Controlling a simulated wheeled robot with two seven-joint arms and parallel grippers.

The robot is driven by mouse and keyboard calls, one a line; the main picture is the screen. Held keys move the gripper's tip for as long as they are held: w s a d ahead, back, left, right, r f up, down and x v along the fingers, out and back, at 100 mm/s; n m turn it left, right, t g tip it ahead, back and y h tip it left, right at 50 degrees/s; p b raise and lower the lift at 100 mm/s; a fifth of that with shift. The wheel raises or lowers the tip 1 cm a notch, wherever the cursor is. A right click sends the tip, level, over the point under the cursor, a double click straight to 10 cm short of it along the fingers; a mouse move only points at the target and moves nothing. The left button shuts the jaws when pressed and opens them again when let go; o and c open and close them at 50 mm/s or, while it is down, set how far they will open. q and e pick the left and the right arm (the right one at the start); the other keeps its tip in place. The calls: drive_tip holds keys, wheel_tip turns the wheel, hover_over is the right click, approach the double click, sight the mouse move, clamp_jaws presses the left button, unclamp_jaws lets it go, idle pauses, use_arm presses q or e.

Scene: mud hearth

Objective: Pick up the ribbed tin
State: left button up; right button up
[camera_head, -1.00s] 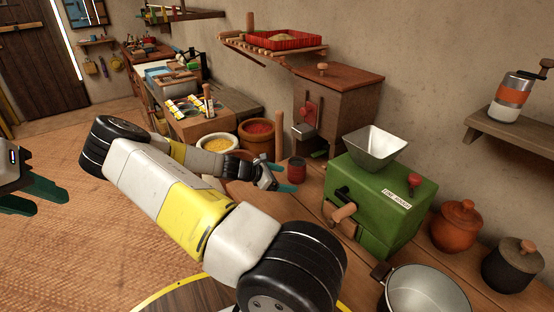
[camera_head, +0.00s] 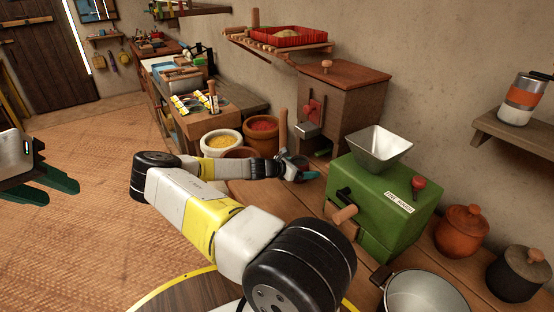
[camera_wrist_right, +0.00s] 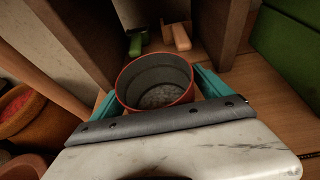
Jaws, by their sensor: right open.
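The ribbed tin (camera_wrist_right: 155,82) shows in the right wrist view as a round open tin with a red rim and a dark grey inside. It stands upright on the wooden bench between the two teal fingers of my right gripper (camera_wrist_right: 158,92), which is open around it. In the head view the tin (camera_head: 302,170) is small and partly hidden by my right gripper (camera_head: 298,166). Whether a finger touches the tin I cannot tell. My left gripper (camera_head: 60,190) is open and empty at the left edge, above the floor.
A green mill (camera_head: 378,205) with a metal hopper stands right of the tin. A wooden cabinet (camera_head: 345,90) stands behind it. Tubs of yellow (camera_head: 221,142) and red grain are to the left. A pot (camera_head: 425,292) and lidded jars (camera_head: 463,232) are at front right.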

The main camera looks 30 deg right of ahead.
drive_tip(key=c, duration=1.4)
drive_tip(key=shift+c, duration=0.2)
